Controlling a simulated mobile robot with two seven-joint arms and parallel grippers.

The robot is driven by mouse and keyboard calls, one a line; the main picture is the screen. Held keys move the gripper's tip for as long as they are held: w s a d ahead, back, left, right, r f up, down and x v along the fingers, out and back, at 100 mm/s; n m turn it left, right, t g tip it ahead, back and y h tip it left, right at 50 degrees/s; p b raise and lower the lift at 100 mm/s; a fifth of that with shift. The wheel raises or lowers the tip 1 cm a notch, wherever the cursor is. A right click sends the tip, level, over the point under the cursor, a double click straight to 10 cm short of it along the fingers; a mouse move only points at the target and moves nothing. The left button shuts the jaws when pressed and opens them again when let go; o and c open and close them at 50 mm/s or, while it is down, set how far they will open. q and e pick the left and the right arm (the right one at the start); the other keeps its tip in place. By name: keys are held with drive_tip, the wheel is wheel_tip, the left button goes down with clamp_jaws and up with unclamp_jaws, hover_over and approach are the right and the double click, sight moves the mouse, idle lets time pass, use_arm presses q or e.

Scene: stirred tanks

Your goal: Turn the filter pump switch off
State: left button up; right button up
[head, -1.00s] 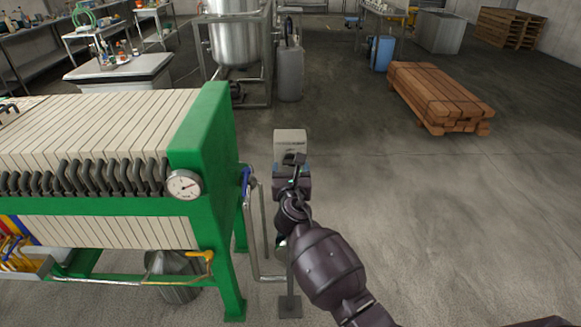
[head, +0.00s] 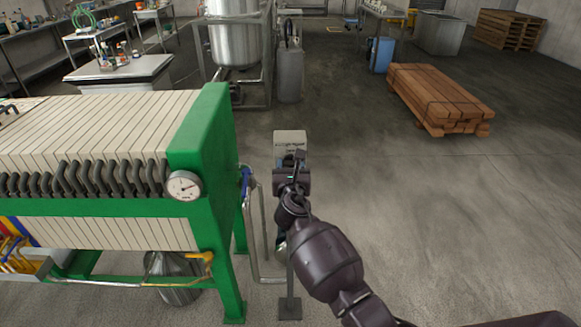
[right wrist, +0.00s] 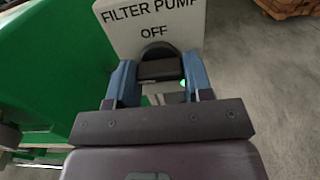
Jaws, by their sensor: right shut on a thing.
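The pale switch box (head: 290,138) stands on a post just right of the filter press. In the right wrist view its face (right wrist: 150,22) reads "FILTER PUMP" and "OFF". The dark switch knob (right wrist: 160,68) sits below the word OFF, between the blue fingers of my right gripper (right wrist: 161,78). The right gripper is shut on the knob. A small green glow (right wrist: 183,84) shows beside the right finger. In the head view my right gripper (head: 291,167) covers the lower part of the box and hides the knob. My left gripper is not in view.
The green filter press (head: 208,150) with its pressure gauge (head: 184,186) stands close on the left. Pipes (head: 255,235) run between it and the post. A stack of timber (head: 438,97) lies at the back right. The floor right of my arm is clear.

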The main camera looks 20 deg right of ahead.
use_arm(q)
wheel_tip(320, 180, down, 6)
drive_tip(key=b, duration=0.5)
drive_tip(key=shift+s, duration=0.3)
use_arm(e)
drive_tip(key=shift+m, duration=9.1)
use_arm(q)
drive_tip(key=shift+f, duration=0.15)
use_arm(e)
drive_tip(key=o, duration=0.8)
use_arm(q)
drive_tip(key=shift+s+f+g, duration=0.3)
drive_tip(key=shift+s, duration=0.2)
use_arm(e)
drive_tip(key=shift+o, duration=0.6)
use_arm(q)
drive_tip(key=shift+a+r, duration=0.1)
use_arm(e)
drive_tip(key=shift+s, duration=0.1)
